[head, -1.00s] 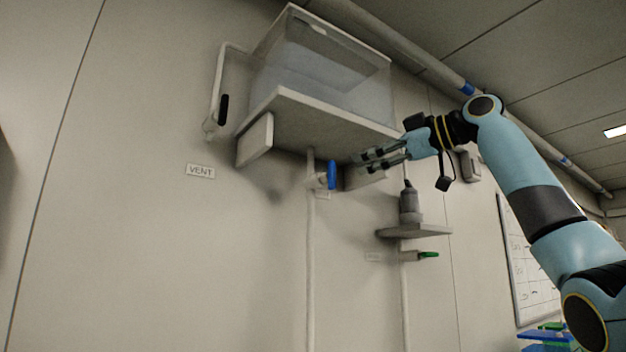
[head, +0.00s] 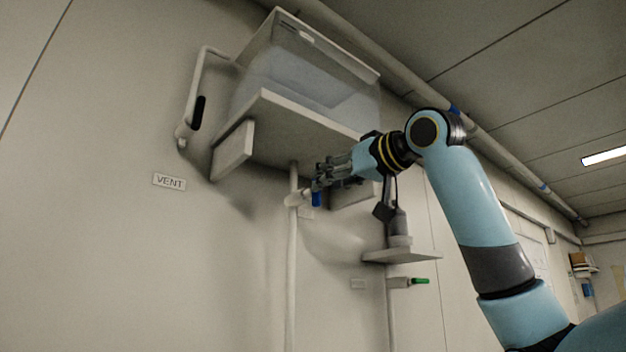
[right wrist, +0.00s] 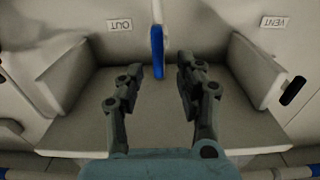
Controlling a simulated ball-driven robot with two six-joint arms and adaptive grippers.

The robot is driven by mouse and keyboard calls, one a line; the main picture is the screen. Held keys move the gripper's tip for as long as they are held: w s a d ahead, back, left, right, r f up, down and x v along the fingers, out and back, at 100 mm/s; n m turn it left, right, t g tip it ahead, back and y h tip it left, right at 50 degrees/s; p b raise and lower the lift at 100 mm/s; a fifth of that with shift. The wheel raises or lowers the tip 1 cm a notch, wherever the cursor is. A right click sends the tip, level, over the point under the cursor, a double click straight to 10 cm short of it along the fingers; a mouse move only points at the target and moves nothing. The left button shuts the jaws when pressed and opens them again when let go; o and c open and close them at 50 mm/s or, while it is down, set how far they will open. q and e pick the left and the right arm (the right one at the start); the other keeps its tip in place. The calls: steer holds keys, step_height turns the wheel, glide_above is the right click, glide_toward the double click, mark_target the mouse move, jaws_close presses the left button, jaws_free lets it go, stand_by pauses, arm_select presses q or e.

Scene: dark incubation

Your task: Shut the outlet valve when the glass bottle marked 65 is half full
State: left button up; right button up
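The blue valve handle (head: 317,199) sits on the white pipe under the clear tank (head: 305,75), partly hidden by my right gripper (head: 324,176). In the right wrist view, the blue handle (right wrist: 157,52) shows between the two spread fingers of my right gripper (right wrist: 159,68), with gaps on both sides. A label reading OUT (right wrist: 119,25) is on the wall beside this handle. My right gripper is open and holds nothing. The tank contains pale liquid. No glass bottle marked 65 is visible. My left gripper is not in view.
The tank rests on a wall shelf (head: 275,125) with side brackets, close above my right gripper. A vent pipe (head: 191,95) with a black handle is at left, above a VENT label (head: 169,182). A small shelf (head: 402,257) and green-handled valve (head: 420,281) are lower right.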

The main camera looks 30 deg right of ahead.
mark_target(317, 207)
steer(key=w+p, duration=0.1)
steer(key=w, duration=0.3)
steer(key=shift+w, duration=0.15)
steer(key=shift+w+a+p, duration=0.1)
steer(key=shift+w+p, duration=0.15)
steer(key=shift+p, duration=0.1)
steer(key=shift+w, duration=0.1)
steer(key=shift+f, duration=0.1)
steer(key=shift+c, duration=0.3)
jaws_close()
